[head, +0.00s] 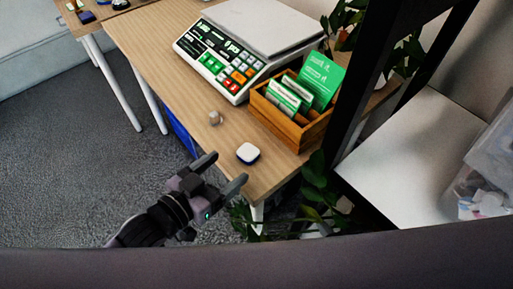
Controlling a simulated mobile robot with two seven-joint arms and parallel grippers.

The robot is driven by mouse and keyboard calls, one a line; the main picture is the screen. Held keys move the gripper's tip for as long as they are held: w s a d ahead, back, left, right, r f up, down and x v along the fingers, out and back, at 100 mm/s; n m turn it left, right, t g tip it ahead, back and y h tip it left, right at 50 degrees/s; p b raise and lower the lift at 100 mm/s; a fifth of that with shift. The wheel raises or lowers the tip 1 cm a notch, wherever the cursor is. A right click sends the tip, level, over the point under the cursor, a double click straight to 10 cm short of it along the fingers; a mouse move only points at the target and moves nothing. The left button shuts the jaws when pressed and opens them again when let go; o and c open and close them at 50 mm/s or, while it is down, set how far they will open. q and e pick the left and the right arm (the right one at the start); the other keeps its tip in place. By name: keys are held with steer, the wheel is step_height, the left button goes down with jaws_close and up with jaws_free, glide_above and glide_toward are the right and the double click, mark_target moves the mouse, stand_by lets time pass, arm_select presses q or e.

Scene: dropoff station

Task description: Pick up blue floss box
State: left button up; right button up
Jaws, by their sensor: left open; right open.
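A small box with a white top and dark blue sides (248,153), which looks like the floss box, lies near the front corner of the wooden table (187,75). My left gripper (224,168) comes in from the lower left, beside the table's edge. It is open and empty, its two fingers pointing toward the table. One fingertip is just left of the box and the other just below it in the picture. I cannot tell the height of the fingers over the table. My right gripper is not in view.
A wooden card holder (283,122) with green cards and a weighing scale (240,45) stand behind. A black frame with a white shelf (415,150) rises on the right. Plant leaves show below the table corner.

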mark_target(245, 154)
arm_select(q)
steer(key=shift+w+d+f, duration=0.1)
steer(key=shift+w+d, duration=0.4)
steer(key=shift+d, duration=0.05)
steer(key=shift+f+b+x, duration=0.15)
steer(key=shift+b+x, duration=0.05)
steer(key=shift+x, duration=1.2)
steer(key=shift+f+b+x, duration=0.15)
steer(key=shift+b+x, duration=0.05)
steer(key=shift+x, duration=1.25)
steer(key=shift+a, duration=0.15)
steer(key=c, duration=1)
